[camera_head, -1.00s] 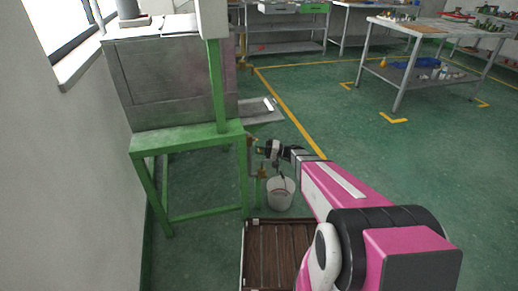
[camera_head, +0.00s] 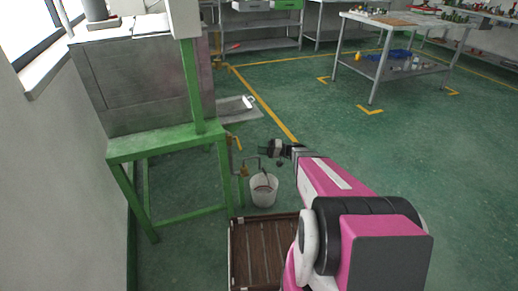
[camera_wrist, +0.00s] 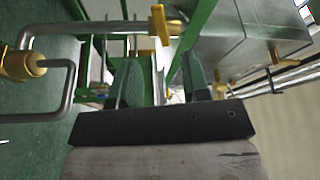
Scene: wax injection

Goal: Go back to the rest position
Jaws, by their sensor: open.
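My pink arm reaches forward in the head view. My gripper (camera_head: 264,151) is at its far end, open, just right of the machine's pipes and above a white bucket (camera_head: 264,194). In the wrist view my gripper (camera_wrist: 160,82) shows two dark green fingers spread apart, with nothing held between them. A bent metal pipe with a yellow valve (camera_wrist: 22,64) lies close on the left there. Another yellow valve handle (camera_wrist: 160,24) shows beyond the gap between the fingers.
The grey machine (camera_head: 150,85) on a green frame (camera_head: 170,145) stands at left by the wall. A brown slatted tray or pallet (camera_head: 264,250) lies below my arm. A work table (camera_head: 385,70) stands back right. The green floor between is clear.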

